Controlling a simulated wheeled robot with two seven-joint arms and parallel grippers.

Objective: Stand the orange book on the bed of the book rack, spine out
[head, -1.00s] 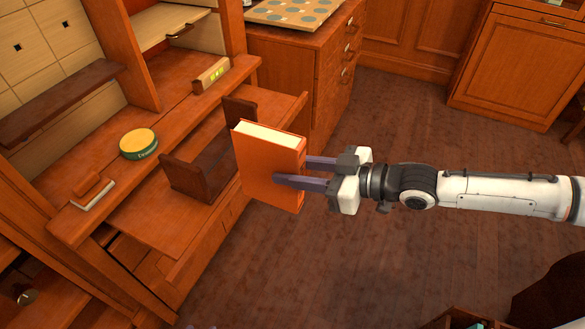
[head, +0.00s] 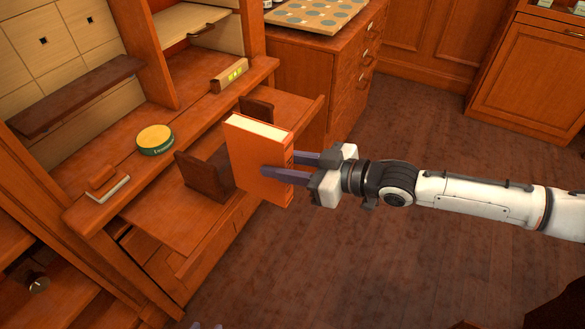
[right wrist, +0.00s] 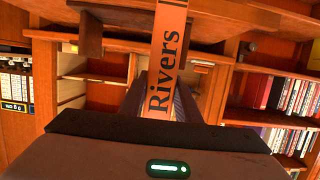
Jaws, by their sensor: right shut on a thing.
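The orange book (head: 258,165) is upright with its pale page edges up, in front of the dark wooden book rack (head: 205,177). My right gripper (head: 277,164) is shut on it from the spine side. In the right wrist view the book's spine (right wrist: 165,65) reads "Rivers" and faces my gripper. The rack sits on the pulled-out wooden board, with two end pieces showing; the book hides part of its bed. In the head view the book overlaps the rack, and I cannot tell whether they touch. My left gripper is not clearly in view.
On the desk ledge behind the rack are a round green and yellow tin (head: 155,139), a small block with green marks (head: 229,75), and an orange-handled tool (head: 103,183). A drawer cabinet (head: 315,75) stands behind. The floor at right is open.

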